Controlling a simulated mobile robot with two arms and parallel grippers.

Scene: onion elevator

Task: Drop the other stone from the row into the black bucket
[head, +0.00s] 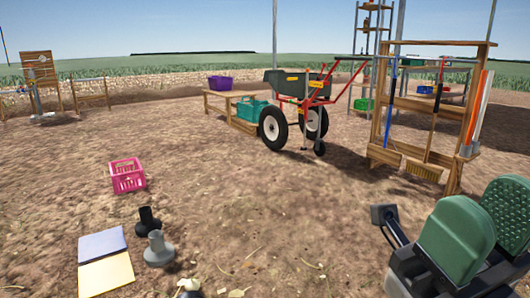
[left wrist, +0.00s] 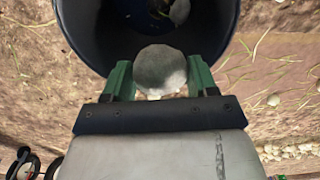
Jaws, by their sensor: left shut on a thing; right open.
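My left gripper (left wrist: 160,88) shows in the left wrist view, its green fingers shut on a rounded grey stone (left wrist: 160,68). The stone is held over or in the near part of the opening of a dark bucket (left wrist: 82,35); its exact height against the rim I cannot tell. Another pale, stone-like thing (left wrist: 179,11) shows inside the bucket, cut by the top edge. My right gripper (head: 480,222), with green pads, is open at the lower right of the head view, away from the bucket. The left gripper and bucket do not show in the head view.
Pale stones (left wrist: 290,150) lie on the ground at the right of the left wrist view. In the head view are a pink crate (head: 128,177), a dark cone-like piece (head: 148,220), a grey one (head: 159,250), a wheelbarrow (head: 300,88) and a wooden tool rack (head: 425,165). The middle ground is clear.

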